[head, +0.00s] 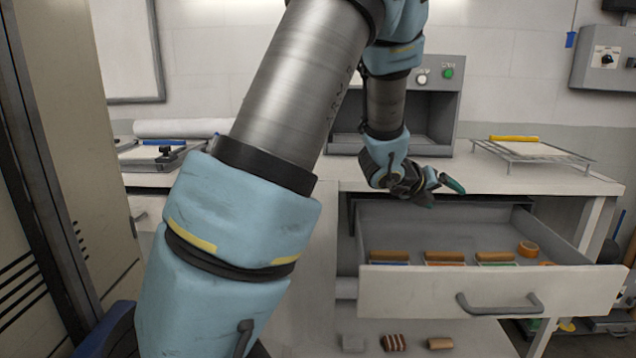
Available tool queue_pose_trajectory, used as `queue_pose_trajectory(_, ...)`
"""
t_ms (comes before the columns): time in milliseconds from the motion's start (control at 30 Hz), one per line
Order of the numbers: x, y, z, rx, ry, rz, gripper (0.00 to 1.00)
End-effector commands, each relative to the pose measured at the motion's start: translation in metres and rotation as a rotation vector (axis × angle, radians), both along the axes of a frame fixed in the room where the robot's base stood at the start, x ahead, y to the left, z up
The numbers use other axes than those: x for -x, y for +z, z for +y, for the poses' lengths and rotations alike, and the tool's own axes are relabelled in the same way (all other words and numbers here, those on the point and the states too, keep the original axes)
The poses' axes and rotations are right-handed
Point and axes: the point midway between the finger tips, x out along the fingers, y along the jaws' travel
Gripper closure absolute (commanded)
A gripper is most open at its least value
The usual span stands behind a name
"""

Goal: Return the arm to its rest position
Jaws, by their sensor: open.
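My arm (228,235) in light blue and grey metal fills the left middle of the head view, with its far part reaching down over the counter. My gripper (445,192) has green-tipped fingers. It is open and looks empty, above the back left of the open drawer (490,291). I cannot tell how far above the drawer it is. The drawer is pulled out and holds several wooden-handled items (445,256) and an orange tape roll (528,249). The arm hides part of the counter and the cabinet front.
The counter (470,172) carries a grey machine (437,110) with a green button and a wire rack (535,152) at right. A clamp-like tool (168,153) lies at left. Small blocks (393,342) lie below the drawer. A tall cabinet (85,150) stands close on the left.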

Motion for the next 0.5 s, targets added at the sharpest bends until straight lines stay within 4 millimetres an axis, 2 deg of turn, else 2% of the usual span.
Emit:
queue_pose_trajectory(33, -0.013, 0.000, 0.029, 0.037, 0.143, 0.094, 0.10)
queue_pose_trajectory(67, -0.020, -0.001, 0.047, 0.067, 0.241, 0.164, 0.10)
queue_pose_trajectory(100, -0.028, -0.004, 0.074, 0.113, 0.385, 0.262, 0.10)
queue_pose_trajectory(233, -0.032, -0.016, 0.161, 0.305, 0.869, 0.580, 0.10)
queue_pose_trajectory(333, -0.016, -0.027, 0.221, 0.478, 1.233, 0.800, 0.10)
queue_pose_trajectory(400, 0.003, -0.035, 0.255, 0.604, 1.474, 0.934, 0.10)
queue_pose_trajectory(500, 0.033, -0.043, 0.292, 0.777, 1.777, 1.083, 0.10)
